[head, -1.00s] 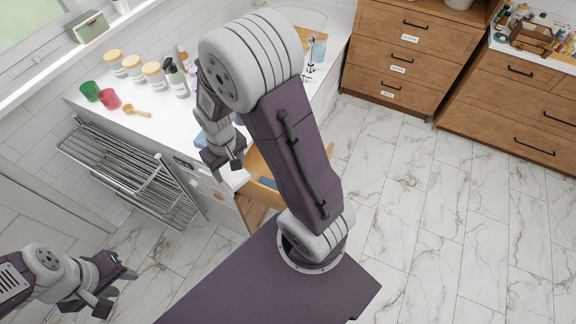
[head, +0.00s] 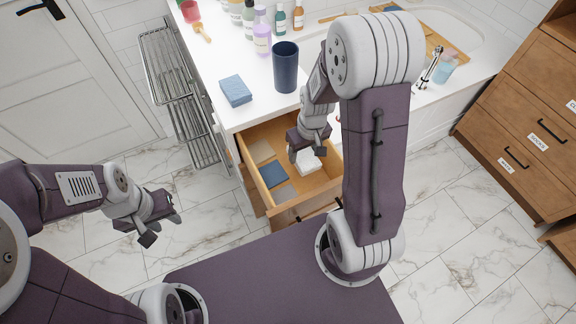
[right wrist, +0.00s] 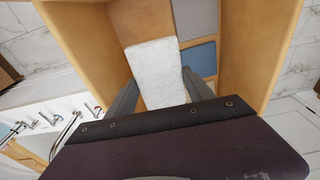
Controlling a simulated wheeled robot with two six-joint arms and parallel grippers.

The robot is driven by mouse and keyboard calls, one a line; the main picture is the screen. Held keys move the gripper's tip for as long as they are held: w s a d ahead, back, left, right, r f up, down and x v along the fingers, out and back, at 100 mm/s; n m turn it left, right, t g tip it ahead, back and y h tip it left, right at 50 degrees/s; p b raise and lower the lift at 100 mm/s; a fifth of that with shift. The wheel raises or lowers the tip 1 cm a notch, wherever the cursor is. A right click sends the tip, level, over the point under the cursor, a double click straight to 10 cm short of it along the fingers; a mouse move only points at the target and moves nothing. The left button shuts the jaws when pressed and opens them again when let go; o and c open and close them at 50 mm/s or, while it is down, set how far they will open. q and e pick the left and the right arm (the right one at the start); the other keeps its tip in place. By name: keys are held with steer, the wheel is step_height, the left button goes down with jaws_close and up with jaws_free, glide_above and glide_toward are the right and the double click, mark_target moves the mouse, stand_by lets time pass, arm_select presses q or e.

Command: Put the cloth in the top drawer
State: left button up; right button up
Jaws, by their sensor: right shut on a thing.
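A folded white cloth (head: 308,162) is held in my right gripper (head: 308,148), over the open top drawer (head: 318,184). In the right wrist view the cloth (right wrist: 155,70) sits between the two fingers, with the wooden drawer (right wrist: 240,45) around and below it. I cannot tell whether the cloth touches the drawer floor. Flat beige, blue (head: 274,174) and grey pieces lie in the drawer's left part. My left gripper (head: 160,222) is open and empty, out over the floor left of the drawer.
A folded blue cloth (head: 235,90) and a dark blue cup (head: 285,68) stand on the white counter (head: 257,103) behind the drawer. Several bottles are farther back. A metal towel rack (head: 180,90) stands left of the counter.

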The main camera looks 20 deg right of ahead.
mark_target(303, 163)
step_height(303, 163, down, 6)
steer(key=shift+a+f+b, duration=0.1)
steer(key=shift+b, duration=0.75)
step_height(303, 163, down, 4)
steer(key=shift+s+a+r+b, duration=0.1)
steer(key=shift+r+b, duration=0.15)
steer(key=shift+b, duration=0.75)
steer(key=shift+f, duration=0.15)
steer(key=o, duration=1.5)
